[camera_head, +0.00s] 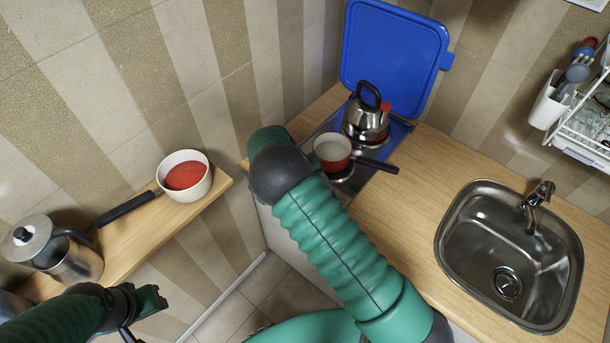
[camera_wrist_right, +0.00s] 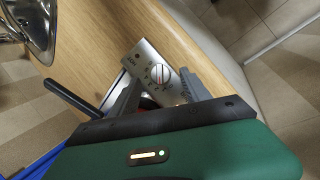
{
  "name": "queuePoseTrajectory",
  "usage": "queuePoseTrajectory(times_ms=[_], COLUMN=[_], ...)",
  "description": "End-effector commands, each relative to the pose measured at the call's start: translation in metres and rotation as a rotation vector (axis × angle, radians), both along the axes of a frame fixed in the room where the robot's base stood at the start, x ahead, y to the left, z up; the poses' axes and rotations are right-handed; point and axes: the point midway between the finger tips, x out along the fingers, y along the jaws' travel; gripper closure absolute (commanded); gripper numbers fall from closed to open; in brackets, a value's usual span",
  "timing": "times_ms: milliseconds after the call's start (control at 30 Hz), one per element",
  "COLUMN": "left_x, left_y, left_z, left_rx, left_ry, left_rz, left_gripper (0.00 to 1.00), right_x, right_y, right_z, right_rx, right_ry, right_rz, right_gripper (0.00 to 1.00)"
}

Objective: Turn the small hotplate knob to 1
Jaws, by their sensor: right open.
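A silver control panel (camera_wrist_right: 147,60) with dark markings shows in the right wrist view. A round knob (camera_wrist_right: 160,73) with a raised grip bar sits on it. My right gripper (camera_wrist_right: 161,79) is open, with one finger on each side of the knob as seen from the wrist. I cannot tell whether either finger touches it. In the head view my right arm hides that gripper and the knob. The hob (camera_head: 402,131) holds a kettle (camera_head: 366,117) and a red pan (camera_head: 333,150). My left gripper (camera_head: 152,300) is at the lower left; its jaw state is unclear.
The blue hob lid (camera_head: 393,60) stands raised against the wall. The pan's black handle (camera_head: 376,165) points right, and it shows near the fingers in the wrist view (camera_wrist_right: 70,97). A sink (camera_head: 510,255) is at right. A wooden shelf (camera_head: 150,235) at left holds another pan and a pot.

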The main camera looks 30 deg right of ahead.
Motion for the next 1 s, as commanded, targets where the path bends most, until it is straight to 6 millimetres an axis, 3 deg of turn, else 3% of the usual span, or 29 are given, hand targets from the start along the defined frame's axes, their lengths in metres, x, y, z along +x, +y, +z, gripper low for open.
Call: queuePoseTrajectory(times_ms=[300,433,600,1000], left_x=[0.0,0.0,0.0,0.0], left_y=[0.0,0.0,0.0,0.0], left_z=[-0.023,-0.026,-0.026,-0.021], left_rx=[0.0,0.0,0.0,0.0], left_ry=[0.0,0.0,0.0,0.0], left_rz=[0.0,0.0,0.0,0.0], left_gripper=[0.64,0.64,0.64,0.64], right_x=[0.02,0.025,0.026,0.019], right_y=[0.037,0.047,0.052,0.043], right_z=[0.08,0.103,0.115,0.113], right_rx=[0.001,0.002,0.001,0.012], right_ry=[-0.004,-0.001,0.002,-0.001], right_rz=[0.001,0.0,-0.001,-0.054], right_gripper=[0.45,0.45,0.45,0.46])
